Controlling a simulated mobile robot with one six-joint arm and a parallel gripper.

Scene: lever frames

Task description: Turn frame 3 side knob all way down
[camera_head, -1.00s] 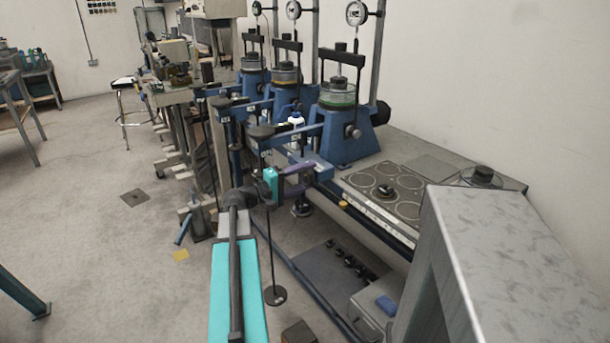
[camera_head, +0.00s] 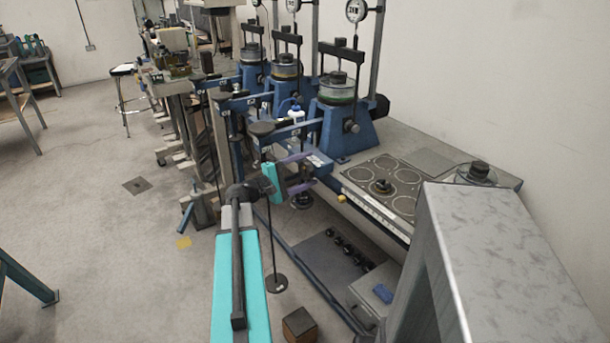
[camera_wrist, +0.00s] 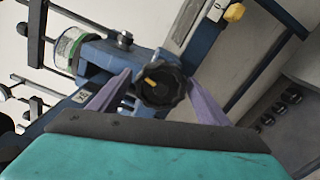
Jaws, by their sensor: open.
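Three blue lever frames stand in a row along the bench in the head view; the nearest frame (camera_head: 347,130) carries a clear ring with green in it and a dial on top. In the wrist view a black lobed knob (camera_wrist: 160,84) with a yellow mark sits at the end of a blue arm. My gripper (camera_head: 312,170) is at the near frame's front arm. Its purple fingers are open, one on each side of the knob in the wrist view; I cannot tell whether they touch it. The knob is not clearly visible in the head view.
A bench top with a ringed plate (camera_head: 384,185) lies right of the near frame. A yellow knob (camera_head: 341,198) sits at its front edge. Open floor lies to the left.

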